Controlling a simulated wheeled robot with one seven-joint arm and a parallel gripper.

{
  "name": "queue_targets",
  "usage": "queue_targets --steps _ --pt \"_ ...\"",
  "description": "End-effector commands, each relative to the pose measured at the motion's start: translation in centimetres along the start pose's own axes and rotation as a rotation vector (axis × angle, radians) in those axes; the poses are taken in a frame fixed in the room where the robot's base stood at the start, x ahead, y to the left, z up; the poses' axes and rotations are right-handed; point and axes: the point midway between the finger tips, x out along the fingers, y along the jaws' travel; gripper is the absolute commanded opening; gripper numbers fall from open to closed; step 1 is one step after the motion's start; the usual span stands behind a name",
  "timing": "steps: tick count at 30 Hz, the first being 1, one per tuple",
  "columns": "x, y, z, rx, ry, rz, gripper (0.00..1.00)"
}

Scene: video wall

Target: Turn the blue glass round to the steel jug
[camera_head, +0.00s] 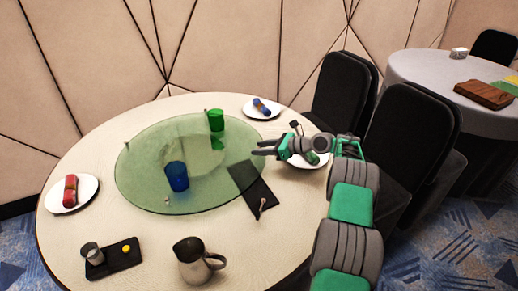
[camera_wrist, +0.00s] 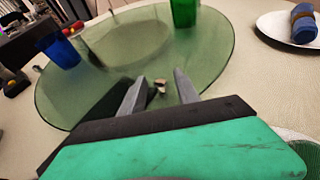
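The blue glass (camera_head: 177,177) stands on the front part of a round green glass turntable (camera_head: 140,185). It also shows at the upper left in the wrist view (camera_wrist: 60,50). The steel jug (camera_head: 194,262) stands on the table at the front, off the turntable, with its handle to the right. My gripper (camera_head: 258,148) is at the turntable's right edge, pointing left. In the wrist view its two fingers (camera_wrist: 160,90) are apart. A small brownish knob (camera_wrist: 160,87) shows between the fingertips near the turntable's edge; I cannot tell whether they touch it.
A green glass (camera_head: 216,120) stands at the turntable's back. A dark mat (camera_head: 250,185) lies by its right edge. Plates with rolled napkins stand left (camera_head: 88,188) and at the back (camera_head: 252,112). A dark tray (camera_head: 117,262) holds a small cup. Black chairs (camera_head: 345,95) stand at right.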

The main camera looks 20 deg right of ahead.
Motion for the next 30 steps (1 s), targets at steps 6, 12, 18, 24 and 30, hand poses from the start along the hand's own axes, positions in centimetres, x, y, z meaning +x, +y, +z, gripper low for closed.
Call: queue_targets --steps 6,12,18,24,30 --pt "-4.6 -0.1 0.0 0.001 0.000 -0.005 0.38" --pt "-6.7 0.0 0.0 0.000 0.000 -0.002 0.38" --pt "-6.7 0.0 0.0 0.000 0.000 -0.001 0.38" --pt "-6.6 0.1 0.4 -0.016 0.007 -0.002 0.38" --pt "-4.8 2.4 6.1 -0.335 0.148 0.008 0.38"
